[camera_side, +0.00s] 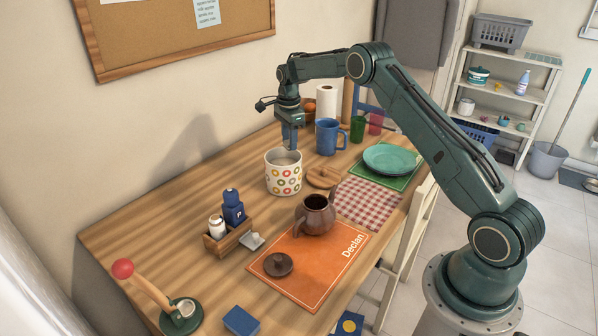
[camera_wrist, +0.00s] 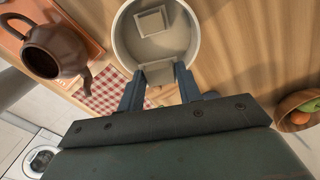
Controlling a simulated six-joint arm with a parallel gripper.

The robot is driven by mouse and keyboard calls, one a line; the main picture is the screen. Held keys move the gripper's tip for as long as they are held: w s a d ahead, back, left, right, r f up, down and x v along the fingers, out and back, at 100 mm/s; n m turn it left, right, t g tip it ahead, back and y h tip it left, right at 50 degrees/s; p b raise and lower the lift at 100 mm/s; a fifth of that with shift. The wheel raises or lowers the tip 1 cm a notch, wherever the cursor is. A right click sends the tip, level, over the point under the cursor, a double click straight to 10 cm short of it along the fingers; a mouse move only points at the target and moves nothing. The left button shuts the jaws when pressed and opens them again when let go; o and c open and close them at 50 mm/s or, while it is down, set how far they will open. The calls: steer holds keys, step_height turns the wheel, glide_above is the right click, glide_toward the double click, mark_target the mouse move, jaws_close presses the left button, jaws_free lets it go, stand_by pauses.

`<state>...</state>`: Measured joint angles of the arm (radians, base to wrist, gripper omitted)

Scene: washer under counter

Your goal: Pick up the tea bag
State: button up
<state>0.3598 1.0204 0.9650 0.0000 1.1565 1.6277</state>
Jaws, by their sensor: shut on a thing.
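My gripper (camera_side: 289,146) points down at the mouth of a white canister (camera_side: 283,176) with colored rings. In the wrist view my gripper (camera_wrist: 160,80) has its two fingers on either side of a small pale tea bag (camera_wrist: 158,72), shut on it at the near rim of the canister (camera_wrist: 120,37). Another pale, square tea bag (camera_wrist: 152,20) lies inside the canister. The side view does not clearly show the held bag. A round wooden lid (camera_side: 322,177) lies beside the canister.
A brown teapot (camera_side: 315,215) stands open on the orange mat (camera_side: 318,277), its lid (camera_side: 278,264) lying apart. A blue mug (camera_side: 328,136) is behind the canister. A wooden caddy (camera_side: 228,242) with bottles stands at front left. Green plates (camera_side: 388,158) are at right.

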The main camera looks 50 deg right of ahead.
step_height(320, 180, up, 14)
steer(key=shift+f, duration=0.25)
steer(key=shift+f, duration=0.15)
stand_by(0.7)
steer(key=s+a+f, duration=0.5)
steer(key=s+f, duration=0.1)
steer(key=s, duration=0.3)
steer(key=s+a+f, duration=0.5)
steer(key=s, duration=0.4)
steer(key=shift+a+f, duration=0.15)
steer(key=shift+f, duration=0.25)
steer(key=shift+f, duration=0.1)
steer(key=shift+f, duration=2.9)
